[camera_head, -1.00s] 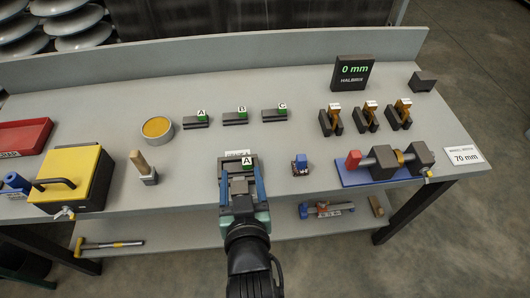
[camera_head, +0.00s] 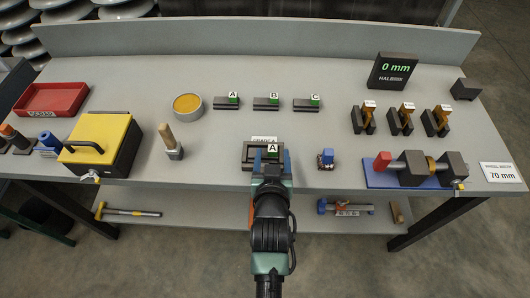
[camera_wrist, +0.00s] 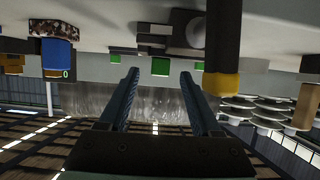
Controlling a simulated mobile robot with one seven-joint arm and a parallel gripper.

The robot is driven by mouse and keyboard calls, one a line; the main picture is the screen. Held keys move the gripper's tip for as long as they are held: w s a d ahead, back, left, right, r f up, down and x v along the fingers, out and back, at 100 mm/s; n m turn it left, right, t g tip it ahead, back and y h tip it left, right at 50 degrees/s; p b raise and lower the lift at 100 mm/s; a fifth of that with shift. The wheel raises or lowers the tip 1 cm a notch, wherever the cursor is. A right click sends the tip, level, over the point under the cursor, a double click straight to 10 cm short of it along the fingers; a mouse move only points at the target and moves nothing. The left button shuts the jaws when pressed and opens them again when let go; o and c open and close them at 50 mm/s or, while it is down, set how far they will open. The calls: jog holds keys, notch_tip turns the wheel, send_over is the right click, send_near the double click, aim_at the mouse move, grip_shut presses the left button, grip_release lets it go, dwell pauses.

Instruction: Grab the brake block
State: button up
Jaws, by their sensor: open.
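No block is labelled as the brake block, so I cannot tell for certain which it is. A dark block with a green tag marked A (camera_head: 272,150) sits in a dark frame (camera_head: 248,155) at the bench's front edge. My gripper (camera_head: 270,166) is in front of this frame, fingers pointing at it. In the wrist view, which looks upside down, my gripper (camera_wrist: 160,88) is open with nothing between its fingers. A green patch (camera_wrist: 160,66) shows beyond the fingertips. The arm hides part of the frame's front.
Left of the frame stands a wooden-handled tool (camera_head: 170,142); right of it, a small blue-topped item (camera_head: 326,158). Tagged dark blocks (camera_head: 266,104) lie behind. A blue-based clamp device (camera_head: 420,170) is at right, a yellow box (camera_head: 103,143) at left.

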aim_at(273, 151)
jog(key=shift+x, duration=1.55)
grip_shut()
jog(key=shift+r, duration=0.1)
